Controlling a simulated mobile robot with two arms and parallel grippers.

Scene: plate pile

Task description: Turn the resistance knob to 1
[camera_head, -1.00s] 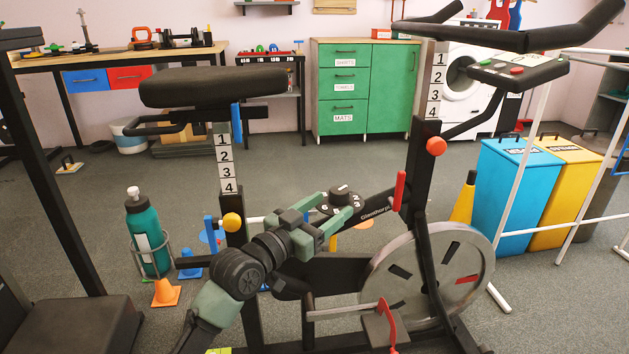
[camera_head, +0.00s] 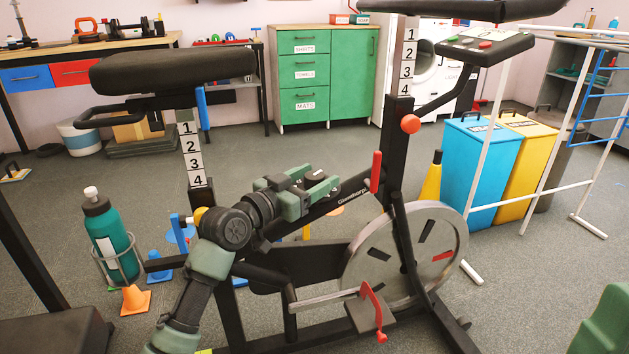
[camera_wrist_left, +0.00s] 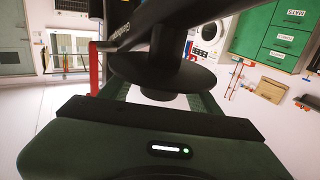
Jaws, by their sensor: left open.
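The dark round resistance knob (camera_head: 321,186) sits on the black sloping frame bar of the exercise bike. In the head view it is mostly hidden by my left gripper (camera_head: 327,183), and its numbers cannot be read. My left gripper is open, with its green fingers at the knob. In the left wrist view the knob (camera_wrist_left: 165,80) shows as a black stepped disc between the two spread fingers (camera_wrist_left: 163,103). I cannot tell whether either finger touches it. My right gripper is not in view.
The bike has a red lever (camera_head: 376,172), a red ball knob (camera_head: 410,124), a grey flywheel (camera_head: 452,222) and a black seat (camera_head: 172,68). A green bottle (camera_head: 108,240) stands in a holder at left. Blue (camera_head: 482,170) and yellow (camera_head: 533,175) bins stand at right.

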